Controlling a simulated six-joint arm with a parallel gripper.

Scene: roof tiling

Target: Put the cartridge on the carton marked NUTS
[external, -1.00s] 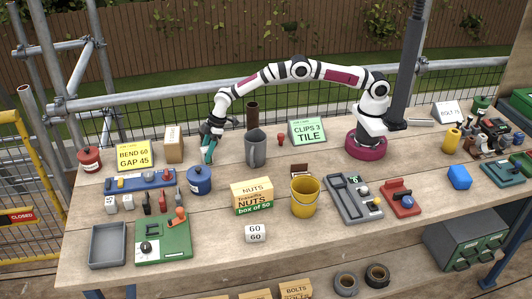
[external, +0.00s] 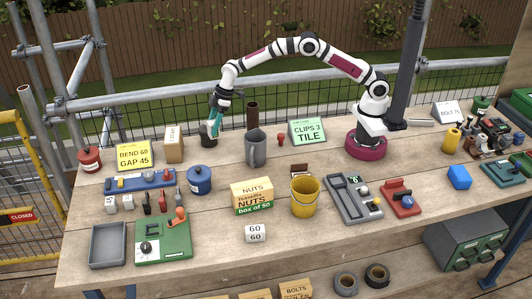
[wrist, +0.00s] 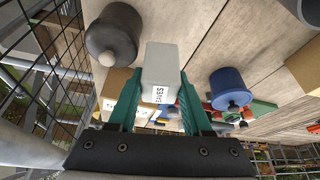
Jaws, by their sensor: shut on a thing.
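My gripper (external: 217,124) is at the back left of the bench, raised above the bench top. In the wrist view its teal fingers (wrist: 160,105) are shut on a grey cartridge (wrist: 161,65) with a small white printed label. In the external view the held cartridge is too small to make out clearly. The carton marked NUTS (external: 252,195) is tan with a green band reading "box of 50". It stands in the middle front of the bench, to the right of and nearer the camera than my gripper. Its top looks clear.
A dark pot (external: 208,141) stands close beside my gripper. A yellow bucket (external: 305,198) is right of the carton, and a white 60/60 block (external: 255,233) in front.

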